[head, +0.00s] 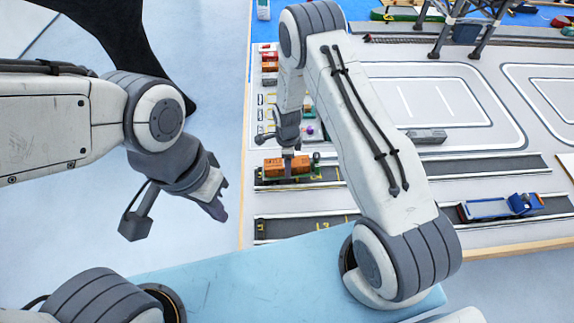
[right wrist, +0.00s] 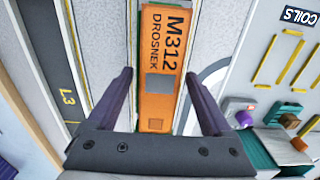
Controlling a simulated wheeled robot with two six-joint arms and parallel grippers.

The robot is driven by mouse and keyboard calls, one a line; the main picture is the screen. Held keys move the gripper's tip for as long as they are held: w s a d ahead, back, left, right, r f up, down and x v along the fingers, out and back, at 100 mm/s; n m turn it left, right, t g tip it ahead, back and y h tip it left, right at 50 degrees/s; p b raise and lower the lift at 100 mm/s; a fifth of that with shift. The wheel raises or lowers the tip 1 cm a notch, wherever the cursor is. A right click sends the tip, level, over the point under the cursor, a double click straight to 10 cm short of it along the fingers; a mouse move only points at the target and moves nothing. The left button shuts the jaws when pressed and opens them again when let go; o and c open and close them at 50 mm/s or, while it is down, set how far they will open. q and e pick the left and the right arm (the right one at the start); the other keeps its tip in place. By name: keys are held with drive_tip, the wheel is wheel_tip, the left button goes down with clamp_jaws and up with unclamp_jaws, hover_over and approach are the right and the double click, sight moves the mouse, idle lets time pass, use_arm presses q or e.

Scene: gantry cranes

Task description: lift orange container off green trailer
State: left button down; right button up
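The orange container (head: 279,169) sits on the green trailer (head: 319,171), in the road lane near the left side of the board. Most of the trailer is hidden under the container. In the right wrist view the container (right wrist: 157,70) shows its top, marked M312 DROSNEK. My right gripper (right wrist: 162,90) is open, with one dark finger on each side of the container and gaps between. Its height above the container is hard to judge. My left gripper (head: 217,209) hangs empty left of the board; whether its fingers are open or shut is unclear.
A blue truck (head: 492,208) stands in the front lane at right. A grey block (head: 427,136) lies behind the lane. Orange and red containers (head: 269,65) stand at the back left. A crane (head: 466,30) rises at the back. My right arm hides part of the lanes.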

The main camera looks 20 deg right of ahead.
clamp_jaws()
drive_tip(key=shift+r, duration=0.1)
